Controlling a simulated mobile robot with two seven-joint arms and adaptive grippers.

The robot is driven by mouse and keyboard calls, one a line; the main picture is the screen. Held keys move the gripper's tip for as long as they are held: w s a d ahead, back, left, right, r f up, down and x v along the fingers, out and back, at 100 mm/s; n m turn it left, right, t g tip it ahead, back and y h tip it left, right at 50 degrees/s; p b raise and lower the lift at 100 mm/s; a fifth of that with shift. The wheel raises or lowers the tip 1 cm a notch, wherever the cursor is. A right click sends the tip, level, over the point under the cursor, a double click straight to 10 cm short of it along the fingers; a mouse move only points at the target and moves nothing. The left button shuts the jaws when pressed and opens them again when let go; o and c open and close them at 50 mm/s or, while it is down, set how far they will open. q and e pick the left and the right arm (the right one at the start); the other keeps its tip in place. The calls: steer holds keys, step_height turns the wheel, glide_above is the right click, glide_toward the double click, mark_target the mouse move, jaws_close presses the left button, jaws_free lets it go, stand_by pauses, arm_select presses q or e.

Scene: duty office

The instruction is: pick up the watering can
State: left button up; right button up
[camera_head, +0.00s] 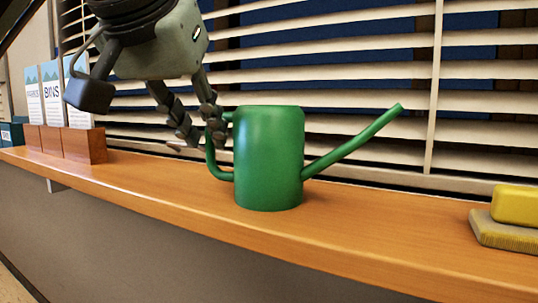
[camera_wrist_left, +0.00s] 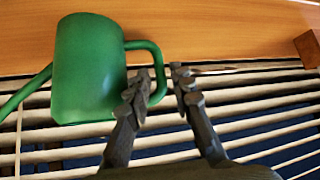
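The green watering can (camera_head: 268,160) stands upright on the wooden ledge, its spout to the right and its handle (camera_head: 215,165) to the left. My left gripper (camera_head: 198,138) hangs from above at the handle, its two fingers apart. In the left wrist view the can (camera_wrist_left: 88,70) is at the left, and the handle's outer bar (camera_wrist_left: 160,72) lies between the fingertips of my left gripper (camera_wrist_left: 160,85), with narrow gaps seeming to show. In the head view a finger overlaps the handle's upper part. My right gripper is in neither view.
The wooden ledge (camera_head: 130,190) runs in front of window blinds (camera_head: 350,88). A wooden holder (camera_head: 84,146) with leaflets stands at the left. A yellow block (camera_head: 514,205) rests on a tan pad (camera_head: 500,233) at the right. The ledge between pad and can is clear.

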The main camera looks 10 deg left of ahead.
arm_select(q)
steer(key=x, duration=0.7)
steer(key=shift+w+f, duration=0.1)
steer(key=shift+w, duration=0.05)
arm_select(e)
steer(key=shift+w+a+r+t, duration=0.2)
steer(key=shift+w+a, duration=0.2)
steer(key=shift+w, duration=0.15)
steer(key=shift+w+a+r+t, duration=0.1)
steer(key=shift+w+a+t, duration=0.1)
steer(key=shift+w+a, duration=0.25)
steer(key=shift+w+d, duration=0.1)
arm_select(q)
jaws_close()
